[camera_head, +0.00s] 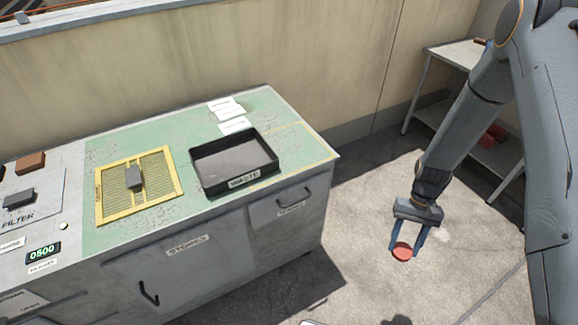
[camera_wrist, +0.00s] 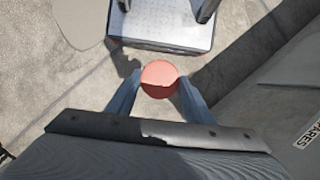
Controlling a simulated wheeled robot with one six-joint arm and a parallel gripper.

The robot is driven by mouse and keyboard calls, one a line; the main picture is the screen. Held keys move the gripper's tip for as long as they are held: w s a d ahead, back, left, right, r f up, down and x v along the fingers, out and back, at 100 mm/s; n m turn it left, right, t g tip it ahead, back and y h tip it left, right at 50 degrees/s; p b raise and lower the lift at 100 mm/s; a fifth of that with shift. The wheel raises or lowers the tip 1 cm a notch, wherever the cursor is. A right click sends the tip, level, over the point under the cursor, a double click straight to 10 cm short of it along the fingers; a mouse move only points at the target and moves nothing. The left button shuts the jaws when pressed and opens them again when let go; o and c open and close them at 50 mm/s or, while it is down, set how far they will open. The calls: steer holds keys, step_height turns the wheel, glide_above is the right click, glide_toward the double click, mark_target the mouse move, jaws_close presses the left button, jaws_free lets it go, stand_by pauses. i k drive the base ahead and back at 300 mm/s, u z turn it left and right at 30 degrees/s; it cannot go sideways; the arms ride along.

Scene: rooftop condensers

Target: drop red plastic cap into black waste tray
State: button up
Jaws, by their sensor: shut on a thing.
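The red plastic cap (camera_head: 402,253) is a small round disc, and it also shows in the wrist view (camera_wrist: 159,79). My gripper (camera_head: 405,250) is shut on the cap, with a blue-grey finger on each side of it. It holds the cap in the air over the concrete floor, to the right of the cabinet. The black waste tray (camera_head: 222,187) is a shallow open box labelled WASTE on the green cabinet top. It looks empty. My gripper is apart from the tray, to its right and lower in the head view. The tray is not in the wrist view.
A yellow framed filter (camera_head: 112,207) with a grey block (camera_head: 134,177) on it lies left of the tray. White papers (camera_head: 228,110) lie behind the tray. The cabinet's right edge lies between tray and gripper. A metal shelf table (camera_head: 455,55) stands at the back right.

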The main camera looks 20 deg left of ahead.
mark_target(240, 165)
steer(key=u, duration=1.5)
